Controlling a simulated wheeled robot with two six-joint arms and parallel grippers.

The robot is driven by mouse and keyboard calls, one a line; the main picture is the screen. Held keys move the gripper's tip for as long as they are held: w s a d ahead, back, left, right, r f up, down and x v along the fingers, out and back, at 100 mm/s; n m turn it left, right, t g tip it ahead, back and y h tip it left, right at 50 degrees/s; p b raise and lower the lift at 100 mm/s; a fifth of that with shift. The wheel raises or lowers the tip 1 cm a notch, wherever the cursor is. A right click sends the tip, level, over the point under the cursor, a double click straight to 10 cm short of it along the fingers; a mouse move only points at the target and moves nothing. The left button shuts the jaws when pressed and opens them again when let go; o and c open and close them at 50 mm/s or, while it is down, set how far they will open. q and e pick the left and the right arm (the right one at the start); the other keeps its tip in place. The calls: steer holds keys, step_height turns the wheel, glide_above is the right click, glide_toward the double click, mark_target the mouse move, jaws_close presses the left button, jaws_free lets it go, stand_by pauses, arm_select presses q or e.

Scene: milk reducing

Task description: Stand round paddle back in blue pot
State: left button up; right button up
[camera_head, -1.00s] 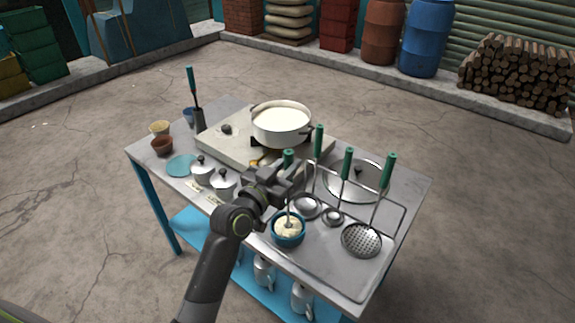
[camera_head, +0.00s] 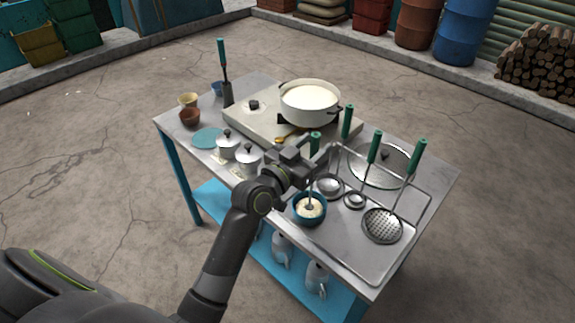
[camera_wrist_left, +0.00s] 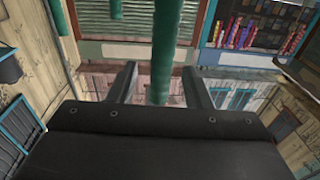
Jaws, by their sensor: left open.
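The round paddle stands in the small blue pot (camera_head: 298,217) at the table's front edge. Its green handle (camera_head: 315,138) rises above the pot with a slight lean to the right, and its lower end (camera_head: 309,206) sits in pale food. My left gripper (camera_head: 312,170) is open, just above the pot at the paddle's shaft. In the left wrist view the green handle (camera_wrist_left: 164,50) runs upright between the two spread fingers, with a gap on each side. My gripper hides part of the shaft in the head view. My right gripper is not in view.
A pot of milk (camera_head: 309,99) stands on the stove behind. Two lidded pots (camera_head: 247,160) stand left of my gripper. Bare tabletop is narrow at the front.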

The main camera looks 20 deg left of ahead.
arm_select(q)
steer(key=r+b+v, duration=0.1)
steer(key=b+v, duration=0.2)
steer(key=v, duration=1.3)
steer(key=shift+s+f, duration=0.3)
steer(key=shift+f, duration=0.15)
steer(key=shift+a, duration=0.2)
steer(key=v, duration=0.9)
